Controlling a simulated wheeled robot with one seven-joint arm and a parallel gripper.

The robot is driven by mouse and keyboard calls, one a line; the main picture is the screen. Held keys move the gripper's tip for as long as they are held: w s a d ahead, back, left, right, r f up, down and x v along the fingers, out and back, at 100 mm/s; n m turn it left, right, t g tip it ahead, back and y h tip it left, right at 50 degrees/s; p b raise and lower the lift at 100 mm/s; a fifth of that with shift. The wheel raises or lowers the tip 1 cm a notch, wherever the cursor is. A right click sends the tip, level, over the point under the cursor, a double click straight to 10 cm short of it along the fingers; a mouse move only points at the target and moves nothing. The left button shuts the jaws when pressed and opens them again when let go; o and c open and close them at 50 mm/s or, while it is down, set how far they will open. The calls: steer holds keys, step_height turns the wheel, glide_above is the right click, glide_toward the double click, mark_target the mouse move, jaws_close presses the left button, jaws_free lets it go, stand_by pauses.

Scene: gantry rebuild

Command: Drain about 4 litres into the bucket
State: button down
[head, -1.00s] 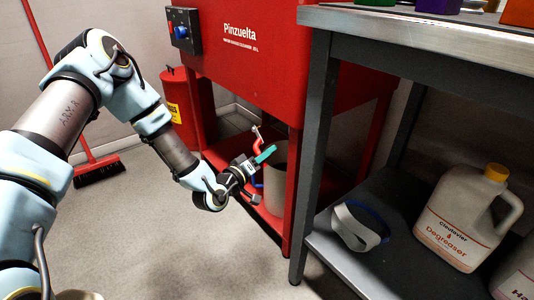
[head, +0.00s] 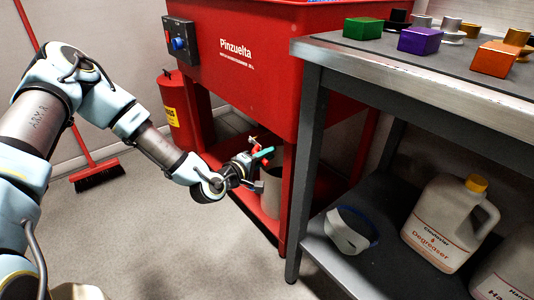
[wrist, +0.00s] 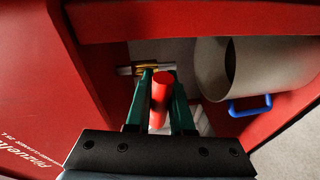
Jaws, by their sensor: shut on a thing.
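My gripper (head: 262,153) is under the red tank (head: 235,80) marked Pinzuelta. In the wrist view its green fingers (wrist: 158,100) are shut on the red lever (wrist: 158,97) of the drain valve. The lever also shows in the head view (head: 253,146). The brass valve body (wrist: 149,69) sits just beyond the fingertips. The grey bucket (wrist: 275,62) with a blue handle (wrist: 249,105) is beside the valve in the wrist view. In the head view the bucket (head: 271,193) stands on the red lower shelf, partly hidden. I see no stream of liquid; the bucket's liquid level cannot be told.
A steel bench (head: 400,66) with coloured blocks stands at the right, its leg near the tank's leg. Its lower shelf holds goggles (head: 350,232) and a degreaser jug (head: 440,222). A red canister (head: 176,105) and broom (head: 98,174) are behind. The floor at front is clear.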

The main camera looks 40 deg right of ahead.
steer(key=shift+r+n, duration=0.35)
steer(key=shift+n, duration=0.05)
steer(key=c, duration=0.8)
jaws_free()
steer(key=p+v, duration=0.1)
steer(key=v, duration=1)
steer(key=shift+w+r, duration=0.1)
steer(key=shift+r, duration=0.05)
